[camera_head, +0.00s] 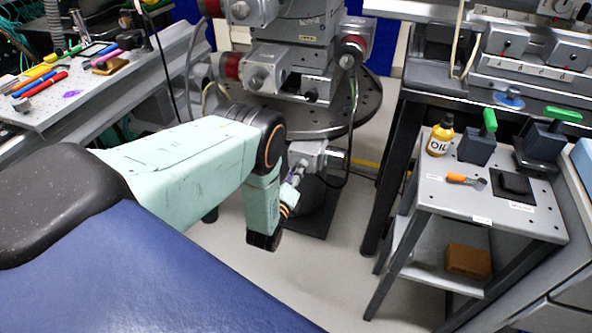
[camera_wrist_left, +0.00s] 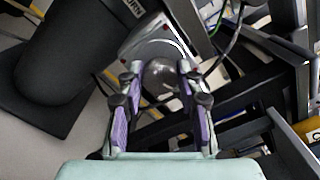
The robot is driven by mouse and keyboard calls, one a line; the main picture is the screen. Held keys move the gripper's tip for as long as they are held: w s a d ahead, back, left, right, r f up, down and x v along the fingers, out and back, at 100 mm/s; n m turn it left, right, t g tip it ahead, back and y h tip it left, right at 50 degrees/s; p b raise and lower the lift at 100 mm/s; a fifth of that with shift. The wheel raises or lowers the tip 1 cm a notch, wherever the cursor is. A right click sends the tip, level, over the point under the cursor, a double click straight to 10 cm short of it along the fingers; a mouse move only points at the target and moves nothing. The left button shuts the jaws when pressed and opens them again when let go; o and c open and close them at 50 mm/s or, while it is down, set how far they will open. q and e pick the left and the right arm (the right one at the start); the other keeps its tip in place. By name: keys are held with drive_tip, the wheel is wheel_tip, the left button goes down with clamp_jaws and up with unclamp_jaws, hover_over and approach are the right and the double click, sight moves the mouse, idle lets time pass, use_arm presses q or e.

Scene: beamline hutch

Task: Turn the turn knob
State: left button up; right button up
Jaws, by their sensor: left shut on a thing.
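The turn knob (camera_wrist_left: 160,76) is a round, shiny grey knob on a grey housing, with part of a printed label beside it in the left wrist view. My left gripper (camera_wrist_left: 160,88) has its two purple-padded fingers on either side of the knob and is shut on it. In the head view my left gripper (camera_head: 291,190) is at the grey housing (camera_head: 312,155) below the round plate. There the arm and gripper mostly hide the knob. My right gripper is not in view.
A round dark plate (camera_head: 345,108) with grey stage blocks (camera_head: 285,66) stands behind the housing. A cart (camera_head: 455,200) with an oil bottle (camera_head: 440,136) and tools is on the right. A perforated bench (camera_head: 125,80) with pens is on the left. Cables hang near the housing.

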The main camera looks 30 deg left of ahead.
use_arm(q)
drive_tip(key=shift+m, duration=0.8)
drive_tip(key=shift+f, duration=0.1)
drive_tip(key=o, duration=1.1)
drive_tip(key=shift+o, duration=0.2)
drive_tip(key=v, duration=1.2)
